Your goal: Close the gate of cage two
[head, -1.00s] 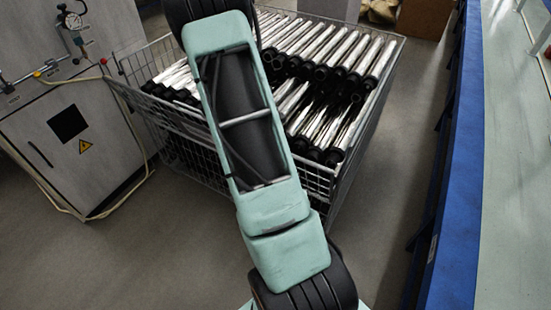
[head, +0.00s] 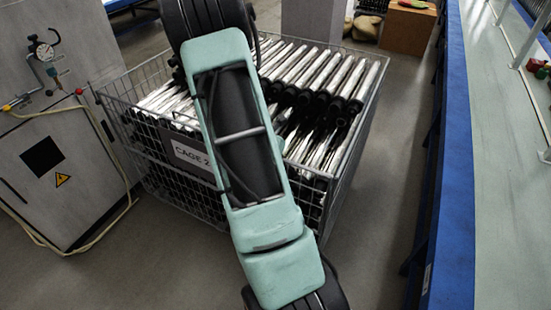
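A wire cage (head: 366,110) full of shiny metal tubes with black ends stands in the middle of the head view. A plate reading "CAGE 2" (head: 193,158) sits on its front mesh side. The mesh around the plate looks upright in front of the tubes. Whether the gate is fully shut or latched cannot be told, as my pale green arm crosses the front and hides its middle and part of the right. My gripper cannot be made out; the far end of the arm runs to the top of the view.
A grey cabinet (head: 90,150) with a gauge and a cream hose stands close to the cage's left. A long blue-edged table (head: 455,130) runs along the right. A cardboard box (head: 406,30) stands behind. Grey floor is clear between cage and table.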

